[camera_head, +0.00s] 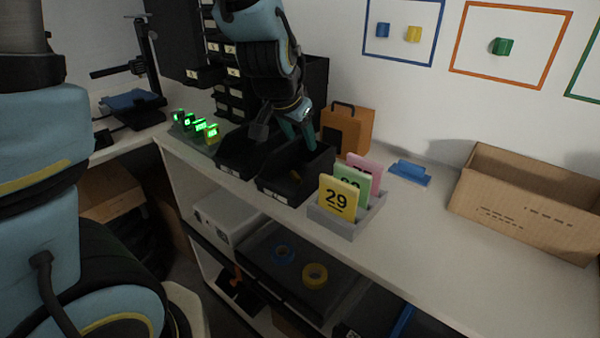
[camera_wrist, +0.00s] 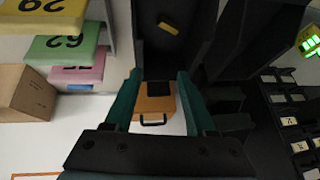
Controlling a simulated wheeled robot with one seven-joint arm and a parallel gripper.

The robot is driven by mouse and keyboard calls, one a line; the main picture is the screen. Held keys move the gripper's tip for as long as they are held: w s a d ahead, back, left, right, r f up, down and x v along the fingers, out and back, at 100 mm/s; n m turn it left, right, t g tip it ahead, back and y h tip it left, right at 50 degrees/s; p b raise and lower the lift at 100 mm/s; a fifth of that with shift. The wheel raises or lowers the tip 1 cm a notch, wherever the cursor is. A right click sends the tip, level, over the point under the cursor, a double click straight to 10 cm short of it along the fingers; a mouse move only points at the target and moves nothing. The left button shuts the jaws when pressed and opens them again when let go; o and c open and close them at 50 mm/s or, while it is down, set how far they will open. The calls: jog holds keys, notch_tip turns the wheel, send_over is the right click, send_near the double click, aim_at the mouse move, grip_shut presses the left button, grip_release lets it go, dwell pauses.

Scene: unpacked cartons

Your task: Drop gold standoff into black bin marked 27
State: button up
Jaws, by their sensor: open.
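A small gold piece, which looks like the gold standoff (camera_head: 295,176), lies inside the right of two black bins (camera_head: 318,172) on the bench. It also shows in the wrist view (camera_wrist: 168,28) on the dark bin floor. The left black bin (camera_head: 236,170) stands beside it. Both bins have white front labels too small to read, so I cannot tell which is 27. My gripper (camera_head: 298,138) is over the back of the bins, with its teal fingers apart. In the wrist view my gripper (camera_wrist: 155,80) is open and nothing is between the fingers.
A grey holder (camera_head: 346,226) with number cards, the front one 29, stands right of the bins. An orange box (camera_head: 350,130) with a handle is behind. A cardboard carton (camera_head: 520,205) is at far right. Glowing green displays (camera_head: 200,128) are at left. The front right bench is clear.

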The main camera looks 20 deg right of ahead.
jog(key=p+v, duration=0.5)
jog(key=v, duration=0.2)
jog(key=shift+r+p, duration=0.25)
jog(key=shift+p, duration=0.1)
jog(key=shift+a, duration=0.15)
jog(key=a+f+n+g+y, duration=0.1)
jog(key=a+n, duration=0.4)
jog(key=a, duration=0.7)
jog(key=a+f+n+g+y, duration=0.2)
jog(key=a+n, duration=0.3)
jog(key=a, duration=0.8)
jog(key=shift+w+a+f+y+b, duration=0.25)
jog(key=shift+w+f+y+b, duration=0.2)
jog(key=shift+f+y, duration=0.25)
jog(key=shift+c, duration=0.2)
